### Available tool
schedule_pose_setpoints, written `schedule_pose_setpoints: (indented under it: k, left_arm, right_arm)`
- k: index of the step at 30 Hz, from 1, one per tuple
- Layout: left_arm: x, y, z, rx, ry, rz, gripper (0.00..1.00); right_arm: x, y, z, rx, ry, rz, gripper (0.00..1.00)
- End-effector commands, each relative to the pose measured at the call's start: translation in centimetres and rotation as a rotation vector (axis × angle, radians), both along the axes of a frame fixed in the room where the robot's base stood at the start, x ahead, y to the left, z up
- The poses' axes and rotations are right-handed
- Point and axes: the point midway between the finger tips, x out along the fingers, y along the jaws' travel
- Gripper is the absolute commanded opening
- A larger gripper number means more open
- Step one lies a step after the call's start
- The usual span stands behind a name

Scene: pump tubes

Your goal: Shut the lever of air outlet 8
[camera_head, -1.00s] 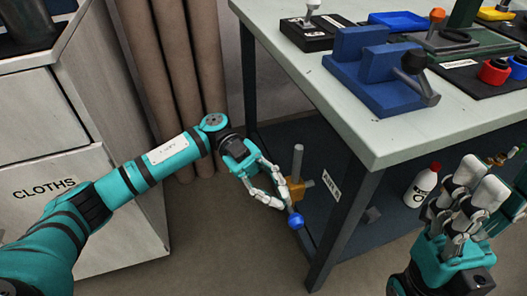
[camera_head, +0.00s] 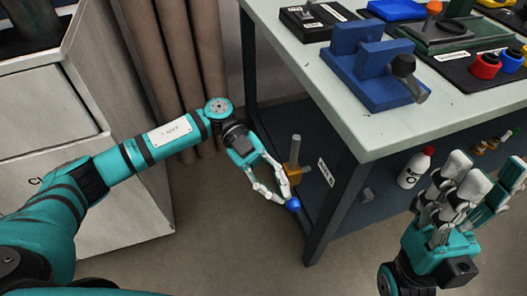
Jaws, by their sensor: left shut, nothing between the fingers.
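A brass air outlet valve (camera_head: 295,172) with a grey upright pipe sits at the left edge of the table's lower shelf. Its lever ends in a blue knob (camera_head: 293,204) at the lower front. My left gripper (camera_head: 284,194) is shut and empty, its fingertips right by the lever and just above the blue knob. I cannot tell whether they touch it. The fingers hide most of the lever. My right gripper (camera_head: 462,190) is at the right, clear of the valve, with its fingers pointing up; how far apart they are is unclear.
A table (camera_head: 374,145) with a blue clamp block (camera_head: 370,70) stands above the shelf. Its front leg (camera_head: 337,205) is just right of the valve. A white bottle with a red cap (camera_head: 414,168) stands on the shelf. A cabinet (camera_head: 60,130) is at the left.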

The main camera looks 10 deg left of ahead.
Motion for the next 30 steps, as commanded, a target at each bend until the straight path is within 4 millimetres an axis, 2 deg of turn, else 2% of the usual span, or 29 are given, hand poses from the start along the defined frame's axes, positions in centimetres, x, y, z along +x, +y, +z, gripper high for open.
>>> schedule_pose_setpoints:
  k: [6, 10, 22, 30]
  left_arm:
    - [0.1, 0.1, 0.0, 0.001, 0.001, 0.0, 0.0]
    - [0.8, 0.9, 0.2, 0.003, -0.001, 0.004, 0.0]
    - [5.7, 7.1, 1.8, 0.001, 0.0, 0.004, 0.0]
    - [7.3, 9.1, 2.3, 0.0, 0.0, 0.001, 0.0]
  right_arm:
    - [0.0, 0.0, 0.1, 0.002, -0.003, -0.001, 0.4]
    - [0.0, 0.0, 0.1, 0.002, -0.003, -0.001, 0.4]
    - [0.0, 0.0, 0.0, 0.0, -0.002, -0.001, 0.4]
    - [0.0, 0.0, 0.0, 0.0, -0.001, 0.0, 0.4]
